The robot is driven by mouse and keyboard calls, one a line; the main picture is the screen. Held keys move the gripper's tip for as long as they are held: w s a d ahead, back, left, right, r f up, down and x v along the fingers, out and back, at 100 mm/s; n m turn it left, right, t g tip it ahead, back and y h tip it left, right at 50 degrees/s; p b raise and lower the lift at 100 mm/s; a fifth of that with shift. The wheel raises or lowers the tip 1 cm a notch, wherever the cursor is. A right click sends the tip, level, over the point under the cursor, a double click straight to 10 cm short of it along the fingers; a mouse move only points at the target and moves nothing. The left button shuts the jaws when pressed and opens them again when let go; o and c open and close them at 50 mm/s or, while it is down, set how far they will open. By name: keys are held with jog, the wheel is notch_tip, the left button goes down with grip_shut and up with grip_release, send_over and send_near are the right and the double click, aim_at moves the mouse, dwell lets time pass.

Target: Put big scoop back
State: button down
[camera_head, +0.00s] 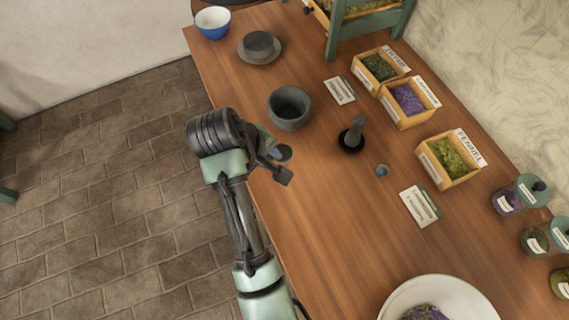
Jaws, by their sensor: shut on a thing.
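My gripper (277,165) is over the left edge of the wooden table, on the end of my green and grey arm. It is shut on a small dark grey thing with a rounded end, which I take for the big scoop (284,153). Most of it is hidden by the gripper or blends with its dark fingers. A small blue-grey round thing (382,170) lies on the table to the right; I cannot tell whether it is another scoop.
A grey mortar (289,118) stands just beyond my gripper. A pestle (357,130) stands upright on a dark base. Labelled herb boxes (447,160) and jars (506,202) line the right side. A white bowl (390,306) is at the front. The table's middle front is clear.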

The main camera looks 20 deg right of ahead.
jog(key=shift+d+f, duration=0.2)
jog(key=shift+d, duration=0.25)
jog(key=shift+n, duration=0.3)
notch_tip(320, 180, down, 10)
jog(key=shift+r, duration=0.25)
jog(key=shift+f, duration=0.15)
jog(key=c, duration=0.8)
grip_release()
